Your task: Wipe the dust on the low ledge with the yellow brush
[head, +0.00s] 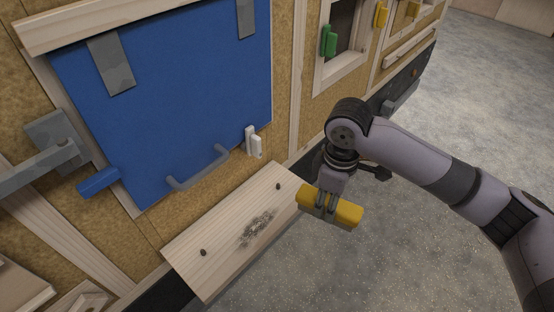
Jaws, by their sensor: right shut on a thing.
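My right gripper (325,208) is shut on the yellow brush (345,212), a yellow block with a greyish underside. The brush is at the right of the ledge's right end, near its edge, and apart from the dust. How high it is above the ledge I cannot tell. My left gripper is not in view.
The blue door (180,90) has a grey handle (200,168) just above the ledge. A white latch piece (253,142) and a blue latch piece (99,182) flank the handle. Grey floor (420,240) lies open to the right.

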